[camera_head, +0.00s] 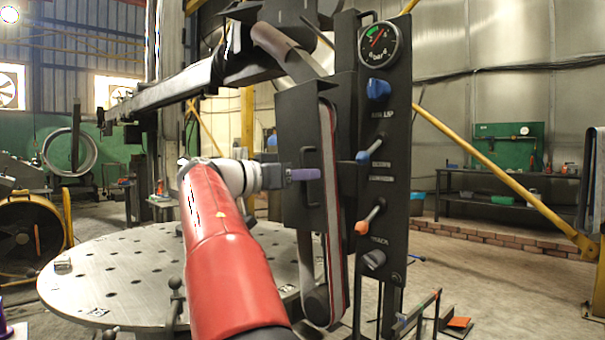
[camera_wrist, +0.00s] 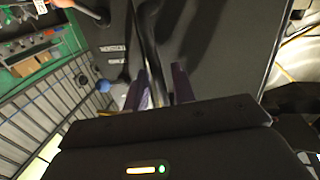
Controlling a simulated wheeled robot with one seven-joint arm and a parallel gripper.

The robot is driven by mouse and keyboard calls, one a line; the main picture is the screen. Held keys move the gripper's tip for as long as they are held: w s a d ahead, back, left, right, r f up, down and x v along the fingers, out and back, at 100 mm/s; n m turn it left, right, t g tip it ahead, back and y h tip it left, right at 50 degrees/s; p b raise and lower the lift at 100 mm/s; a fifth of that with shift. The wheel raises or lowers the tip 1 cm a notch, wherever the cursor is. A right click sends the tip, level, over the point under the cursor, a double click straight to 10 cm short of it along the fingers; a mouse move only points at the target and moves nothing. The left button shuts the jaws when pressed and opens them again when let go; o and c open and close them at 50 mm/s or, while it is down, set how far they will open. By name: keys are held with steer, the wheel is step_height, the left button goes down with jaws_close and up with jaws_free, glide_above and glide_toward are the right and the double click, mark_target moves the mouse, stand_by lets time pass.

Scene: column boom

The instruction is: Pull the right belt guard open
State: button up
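A dark belt guard plate (camera_head: 292,118) stands upright on the left side of the sanding belt (camera_head: 333,215). It carries a black bar handle (camera_head: 308,205) on its face. My gripper (camera_head: 306,174) has purple fingers and reaches from the left to the handle, overlapping it in the head view. In the wrist view my gripper (camera_wrist: 161,88) shows two fingers apart against a dark panel. I cannot tell whether the fingers touch the handle. The contact is hidden by the dark surfaces.
Right of the belt, a black control panel (camera_head: 383,110) carries a pressure gauge (camera_head: 379,45), blue levers and an orange-tipped lever (camera_head: 369,219). A round perforated table (camera_head: 110,275) lies at left. A yellow beam (camera_head: 505,180) slants across the right.

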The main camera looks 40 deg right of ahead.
steer(key=shift+d, duration=0.2)
jaws_close()
steer(key=shift+a, duration=0.2)
